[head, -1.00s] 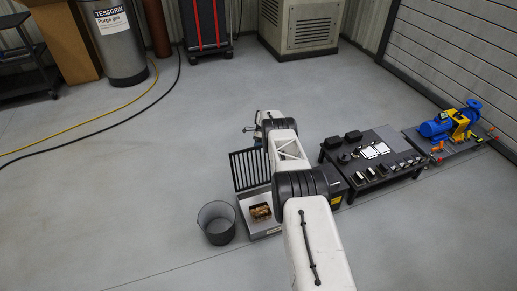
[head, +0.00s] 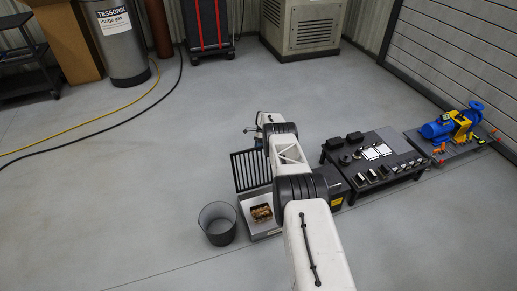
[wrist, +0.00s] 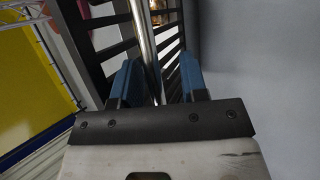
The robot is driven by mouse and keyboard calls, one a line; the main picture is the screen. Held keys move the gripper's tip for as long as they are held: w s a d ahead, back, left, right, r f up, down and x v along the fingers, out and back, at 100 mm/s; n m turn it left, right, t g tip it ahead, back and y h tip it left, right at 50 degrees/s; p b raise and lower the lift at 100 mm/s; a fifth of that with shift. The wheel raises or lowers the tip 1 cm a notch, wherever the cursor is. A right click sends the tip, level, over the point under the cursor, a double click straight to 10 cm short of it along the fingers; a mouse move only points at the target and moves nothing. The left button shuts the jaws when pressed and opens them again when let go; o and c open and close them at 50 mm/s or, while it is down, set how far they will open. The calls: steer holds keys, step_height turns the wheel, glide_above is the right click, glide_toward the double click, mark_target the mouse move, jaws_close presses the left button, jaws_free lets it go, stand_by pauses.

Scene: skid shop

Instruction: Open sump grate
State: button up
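The sump grate (head: 250,169), a dark barred panel, stands raised and nearly upright at the back of the pale sump box (head: 246,219) in the head view. Brownish contents (head: 260,213) show inside the box. In the wrist view, dark grate bars (wrist: 110,40) lie beyond my fingers. My gripper (wrist: 157,80) has its two blue fingers spread apart, with a silver bar (wrist: 145,40) running between them. Gaps show beside the bar, so the fingers do not look closed on it. In the head view my arm hides most of the gripper.
A dark mesh bucket (head: 217,223) stands just left of the sump box. A black table (head: 377,152) with small parts stands to the right, and a blue and yellow pump (head: 452,125) beyond it. The floor left of the grate is clear.

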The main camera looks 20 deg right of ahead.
steer(key=v, duration=0.7)
steer(key=shift+w+r, duration=0.15)
steer(key=shift+r, duration=0.05)
stand_by(0.4)
steer(key=shift+d+r, duration=0.15)
steer(key=shift+r, duration=0.05)
stand_by(0.6)
